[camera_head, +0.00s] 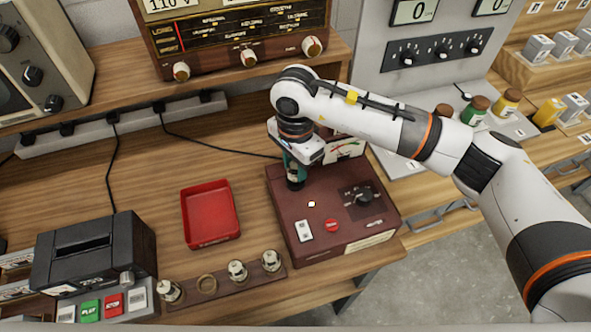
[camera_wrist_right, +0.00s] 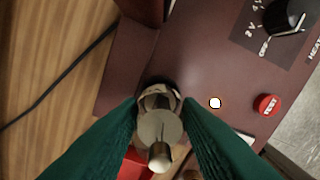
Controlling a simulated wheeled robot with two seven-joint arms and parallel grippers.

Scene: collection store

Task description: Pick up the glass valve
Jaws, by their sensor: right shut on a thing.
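My right gripper (camera_head: 295,172) points down over the left part of the dark red tester box (camera_head: 285,215). In the right wrist view its teal fingers (camera_wrist_right: 160,128) are shut on a glass valve (camera_wrist_right: 159,127) with a silvery top. The valve stands over a dark round socket (camera_wrist_right: 158,84) on the box; I cannot tell whether it sits in it. In the head view the gripper hides this valve. Other valves stand in the wooden rack (camera_head: 222,286) in front, at its left end (camera_head: 168,291) and right part (camera_head: 237,271); one ring place (camera_head: 206,283) is empty. My left gripper is out of view.
An empty red tray (camera_head: 210,213) lies left of the tester. A black device (camera_head: 95,255) with coloured buttons stands at the front left. The tester has a red button (camera_head: 332,225) and a black knob (camera_head: 363,196). A radio (camera_head: 240,35) stands on the shelf behind.

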